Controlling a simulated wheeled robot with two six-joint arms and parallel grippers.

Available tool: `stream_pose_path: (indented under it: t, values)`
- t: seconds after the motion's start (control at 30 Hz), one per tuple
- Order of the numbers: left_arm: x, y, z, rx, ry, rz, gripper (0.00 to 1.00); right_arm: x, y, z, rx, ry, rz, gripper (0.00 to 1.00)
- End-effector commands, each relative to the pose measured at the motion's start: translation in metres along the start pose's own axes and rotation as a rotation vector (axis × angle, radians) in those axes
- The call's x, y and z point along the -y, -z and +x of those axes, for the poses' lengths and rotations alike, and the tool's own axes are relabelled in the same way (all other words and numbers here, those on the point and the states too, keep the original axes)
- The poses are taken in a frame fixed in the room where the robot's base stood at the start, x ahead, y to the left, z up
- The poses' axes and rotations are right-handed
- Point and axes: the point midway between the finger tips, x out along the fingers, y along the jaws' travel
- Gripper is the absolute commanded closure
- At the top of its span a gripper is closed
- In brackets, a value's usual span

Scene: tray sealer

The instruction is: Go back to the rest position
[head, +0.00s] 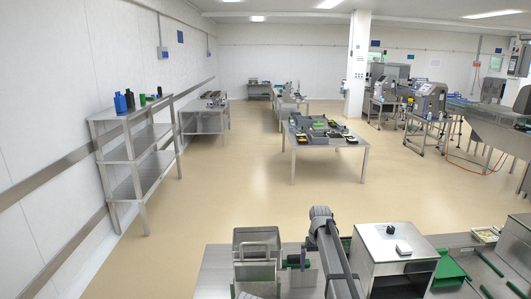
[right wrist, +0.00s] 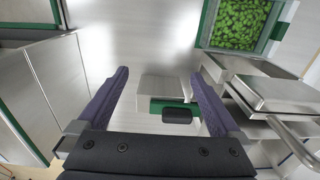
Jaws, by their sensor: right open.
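My right gripper (right wrist: 158,75) is open and empty in the right wrist view, its two dark purple fingers spread apart. Below the gap between them are a small steel block with a green base (right wrist: 172,106) and a black knob (right wrist: 177,116). In the head view my right arm reaches up from the bottom centre, between a steel machine with a raised frame (head: 257,248) and a steel cabinet (head: 394,268). The fingers cannot be made out clearly there. My left gripper does not show in either view.
A green-rimmed container of green pieces (right wrist: 238,25) lies at the wrist view's upper right. A lidded steel unit with a bar handle (right wrist: 285,95) stands close right of the gripper. Beyond the bench are a shelf rack (head: 140,155), a table (head: 325,140) and open floor.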

Motion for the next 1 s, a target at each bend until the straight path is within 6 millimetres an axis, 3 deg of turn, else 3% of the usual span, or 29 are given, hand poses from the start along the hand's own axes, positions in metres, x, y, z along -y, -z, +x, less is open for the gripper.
stream_pose_path:
  t: [0.27,0.57,0.77,1.0]
  values:
    - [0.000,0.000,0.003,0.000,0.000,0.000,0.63,0.019,-0.028,0.003,0.005,-0.007,-0.023,0.00]
    - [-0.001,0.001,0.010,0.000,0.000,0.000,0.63,0.053,-0.084,0.010,0.013,-0.021,-0.070,0.00]
    - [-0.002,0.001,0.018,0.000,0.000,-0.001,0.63,0.087,-0.157,0.018,0.023,-0.041,-0.128,0.00]
    - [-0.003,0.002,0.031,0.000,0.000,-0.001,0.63,0.124,-0.287,0.031,0.037,-0.078,-0.233,0.00]
